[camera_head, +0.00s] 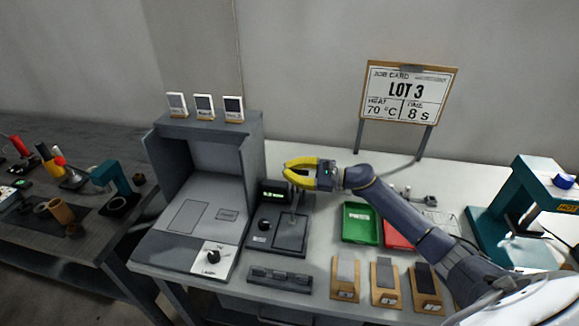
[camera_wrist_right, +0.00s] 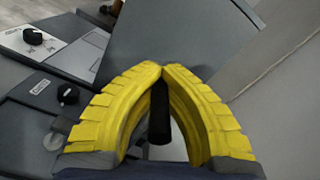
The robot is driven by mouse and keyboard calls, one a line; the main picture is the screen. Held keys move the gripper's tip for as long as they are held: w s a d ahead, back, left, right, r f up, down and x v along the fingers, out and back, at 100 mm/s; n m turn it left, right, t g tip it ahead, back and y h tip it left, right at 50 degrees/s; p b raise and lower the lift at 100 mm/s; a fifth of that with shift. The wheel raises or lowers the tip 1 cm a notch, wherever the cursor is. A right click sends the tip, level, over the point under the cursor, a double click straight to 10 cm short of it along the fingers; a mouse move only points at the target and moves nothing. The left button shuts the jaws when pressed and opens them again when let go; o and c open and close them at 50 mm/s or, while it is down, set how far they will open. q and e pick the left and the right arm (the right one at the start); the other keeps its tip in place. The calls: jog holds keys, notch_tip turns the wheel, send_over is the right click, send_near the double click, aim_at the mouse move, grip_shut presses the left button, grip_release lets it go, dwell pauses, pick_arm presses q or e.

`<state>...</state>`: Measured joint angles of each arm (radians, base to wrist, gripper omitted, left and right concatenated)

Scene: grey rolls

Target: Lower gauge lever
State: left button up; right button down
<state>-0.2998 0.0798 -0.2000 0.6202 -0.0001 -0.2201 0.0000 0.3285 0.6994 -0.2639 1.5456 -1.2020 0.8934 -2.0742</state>
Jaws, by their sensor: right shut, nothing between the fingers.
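The gauge (camera_head: 291,233) is a dark flat unit on the white bench, with a small green-lit display (camera_head: 274,192) at its back and a round knob on its left. A thin lever post (camera_head: 296,201) rises from it, just under my right gripper (camera_head: 287,172). The yellow fingers are shut, tips together, above and behind the gauge. In the wrist view, the right gripper's tips (camera_wrist_right: 161,68) meet. A black rod (camera_wrist_right: 159,112), apparently the lever's handle, shows within the loop of the fingers; I cannot tell whether they touch it. My left gripper is not in view.
A grey hooded machine (camera_head: 196,205) stands left of the gauge. Green (camera_head: 360,222) and red (camera_head: 398,235) trays lie to the right, partly behind my right arm. Sample holders (camera_head: 345,277) line the front. A job card (camera_head: 406,95) stands at the back. A teal press (camera_head: 530,205) is far right.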

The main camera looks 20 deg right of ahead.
jog(key=c, duration=2.2)
grip_release()
jog(key=shift+s+a+r, duration=0.1)
jog(key=shift+s+a, duration=0.1)
jog(key=shift+s, duration=0.05)
jog(key=c, duration=1.4)
grip_release()
jog(key=shift+o, duration=0.2)
jog(key=shift+s+d, duration=0.15)
jog(key=v, duration=1.1)
jog(key=shift+s+d, duration=0.15)
jog(key=shift+d, duration=0.1)
jog(key=shift+a, duration=0.1)
